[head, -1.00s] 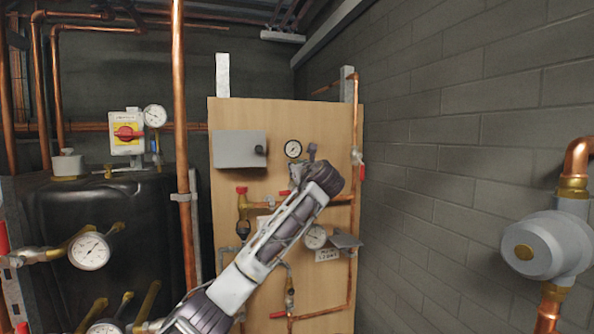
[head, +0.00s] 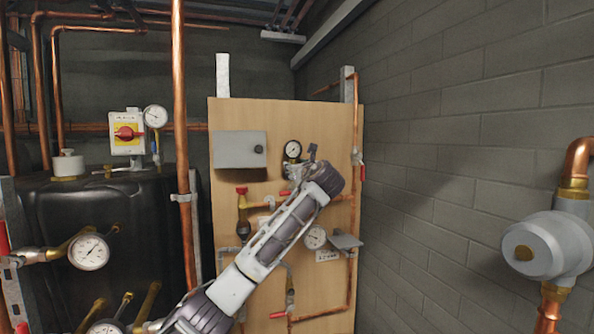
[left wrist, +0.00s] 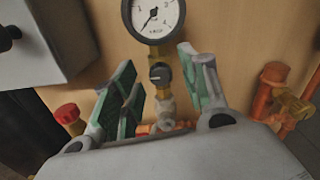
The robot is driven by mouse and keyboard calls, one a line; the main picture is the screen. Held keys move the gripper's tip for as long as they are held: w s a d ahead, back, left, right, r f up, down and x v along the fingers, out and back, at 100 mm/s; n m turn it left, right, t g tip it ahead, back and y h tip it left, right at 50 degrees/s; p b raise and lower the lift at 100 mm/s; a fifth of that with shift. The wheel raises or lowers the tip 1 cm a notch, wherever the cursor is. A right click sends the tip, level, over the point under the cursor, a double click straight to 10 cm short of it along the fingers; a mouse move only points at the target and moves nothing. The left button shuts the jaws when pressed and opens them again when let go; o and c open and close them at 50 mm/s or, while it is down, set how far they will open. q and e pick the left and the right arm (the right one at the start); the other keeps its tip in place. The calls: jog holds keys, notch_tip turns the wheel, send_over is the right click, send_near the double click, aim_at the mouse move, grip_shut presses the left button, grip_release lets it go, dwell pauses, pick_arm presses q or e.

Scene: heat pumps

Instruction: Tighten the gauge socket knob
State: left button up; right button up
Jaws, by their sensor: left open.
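The round pressure gauge (left wrist: 153,16) with a white dial sits on the wooden board, and it also shows in the head view (head: 293,150). Below it, in the left wrist view, is the socket with a small black knob (left wrist: 160,74). My left gripper (left wrist: 158,68) is open and empty, its green-padded fingers on either side of the knob, apart from it as far as I can see. In the head view my left gripper (head: 302,170) is just under the gauge, and my wrist hides much of it and the knob. My right gripper is not in view.
A grey box (head: 239,149) is left of the gauge. A red-capped valve (head: 242,192), copper pipes and a lower gauge (head: 315,237) surround my arm on the board. A vertical copper pipe (head: 182,130) stands at left. A brick wall closes the right side.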

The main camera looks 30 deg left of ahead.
pick_arm(q)
jog(key=v, duration=1.1)
jog(key=shift+s+d, duration=0.3)
dwell(0.3)
